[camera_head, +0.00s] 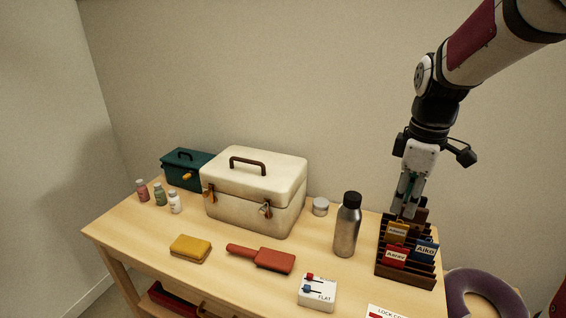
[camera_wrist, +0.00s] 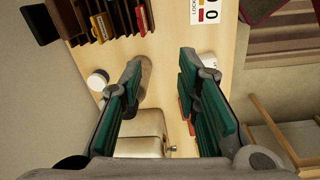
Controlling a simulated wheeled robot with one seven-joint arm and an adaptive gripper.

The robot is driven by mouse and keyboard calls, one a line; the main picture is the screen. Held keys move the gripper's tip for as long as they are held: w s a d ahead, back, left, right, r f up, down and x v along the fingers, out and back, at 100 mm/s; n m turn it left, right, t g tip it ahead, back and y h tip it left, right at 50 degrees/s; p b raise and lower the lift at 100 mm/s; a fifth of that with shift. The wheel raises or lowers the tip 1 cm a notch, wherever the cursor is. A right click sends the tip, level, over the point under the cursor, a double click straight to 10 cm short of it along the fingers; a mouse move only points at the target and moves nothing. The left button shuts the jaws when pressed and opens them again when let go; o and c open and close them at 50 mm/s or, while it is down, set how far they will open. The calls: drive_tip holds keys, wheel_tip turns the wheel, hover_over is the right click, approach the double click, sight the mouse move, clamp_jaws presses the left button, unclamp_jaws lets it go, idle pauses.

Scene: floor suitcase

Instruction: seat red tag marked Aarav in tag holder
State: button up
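The red tag marked Aarav (camera_head: 396,257) stands in a slotted dark wooden rack (camera_head: 405,279) at the right end of the table. A blue tag marked Aiko (camera_head: 426,249) is to its right and a yellow tag (camera_head: 397,232) is behind it. My gripper (camera_head: 408,205) points down over the back of the rack. In the wrist view my gripper (camera_wrist: 162,62) is open, with nothing between its fingers; the rack (camera_wrist: 78,20) is at upper left, partly cut off. I cannot make out a tag holder in either view.
A cream case (camera_head: 256,190) stands mid-table beside a teal box (camera_head: 185,170). A metal bottle (camera_head: 347,228) stands close left of the rack, with a small jar (camera_head: 320,206) behind. A red brush (camera_head: 265,259), yellow block (camera_head: 190,248) and white switch box (camera_head: 317,293) lie in front.

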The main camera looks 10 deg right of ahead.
drive_tip(key=w+d+f+n+b, duration=0.1)
drive_tip(key=w+d+f+n, duration=0.1)
drive_tip(key=w+d+f, duration=0.3)
drive_tip(key=b, duration=0.1)
hover_over(398, 249)
drive_tip(key=w, duration=0.1)
wheel_tip(398, 249, down, 8)
drive_tip(key=r, duration=0.1)
drive_tip(key=shift+g, duration=0.4)
drive_tip(key=f, duration=0.3)
drive_tip(key=f+b, duration=0.1)
drive_tip(key=f, duration=0.1)
drive_tip(key=shift+s+d+f, duration=0.15)
drive_tip(key=shift+s+f, duration=0.15)
drive_tip(key=shift+s, duration=0.1)
drive_tip(key=shift+f, duration=0.6)
drive_tip(key=shift+c, duration=0.6)
clamp_jaws()
